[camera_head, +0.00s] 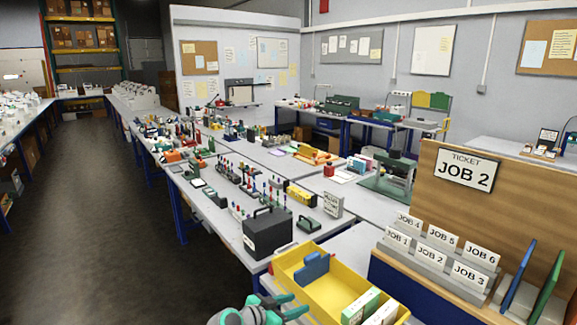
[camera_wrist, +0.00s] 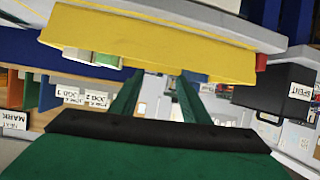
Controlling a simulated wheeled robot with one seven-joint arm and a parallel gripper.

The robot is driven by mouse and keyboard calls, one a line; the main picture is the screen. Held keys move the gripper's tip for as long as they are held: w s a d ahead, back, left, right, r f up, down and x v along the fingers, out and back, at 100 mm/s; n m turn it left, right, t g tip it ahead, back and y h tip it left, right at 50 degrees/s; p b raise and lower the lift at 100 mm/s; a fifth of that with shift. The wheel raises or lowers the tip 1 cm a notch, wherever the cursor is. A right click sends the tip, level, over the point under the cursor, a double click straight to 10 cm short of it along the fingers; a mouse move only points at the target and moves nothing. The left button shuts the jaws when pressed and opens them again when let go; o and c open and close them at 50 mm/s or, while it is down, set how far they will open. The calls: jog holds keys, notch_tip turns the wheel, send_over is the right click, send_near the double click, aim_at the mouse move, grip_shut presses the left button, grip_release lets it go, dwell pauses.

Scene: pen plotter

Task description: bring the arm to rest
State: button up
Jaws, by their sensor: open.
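My gripper (camera_head: 268,308) shows at the bottom edge of the head view as teal and grey parts, with the rest of the arm cut off by the frame. It is close to the left front side of a yellow bin (camera_head: 322,292). In the wrist view, which is upside down, the two dark green fingers of my gripper (camera_wrist: 157,98) stand apart with nothing held between them. The yellow bin (camera_wrist: 150,45) fills much of the upper part of that view. Whether the gripper touches the bin, I cannot tell.
A black box (camera_head: 267,233) stands on the bench just behind the bin. A rack of job cards (camera_head: 440,262) and a wooden board reading JOB 2 (camera_head: 500,205) stand to the right. Benches full of tools stretch behind. The dark floor (camera_head: 90,230) at left is clear.

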jog(key=s+f+n+t+y, duration=0.3)
jog(key=s+f+n+y, duration=0.35)
jog(key=s+f, duration=1.3)
jog(key=s+f+n+y, duration=0.2)
jog(key=s+n, duration=0.1)
jog(key=s, duration=1.3)
jog(key=s+a+r+t+y, duration=0.1)
jog(key=s+r+t, duration=0.2)
jog(key=s+r, duration=1.4)
jog(key=v, duration=0.4)
jog(key=shift+a+f, duration=0.2)
jog(key=shift+w+m+y, duration=0.1)
jog(key=shift+m+y, duration=0.15)
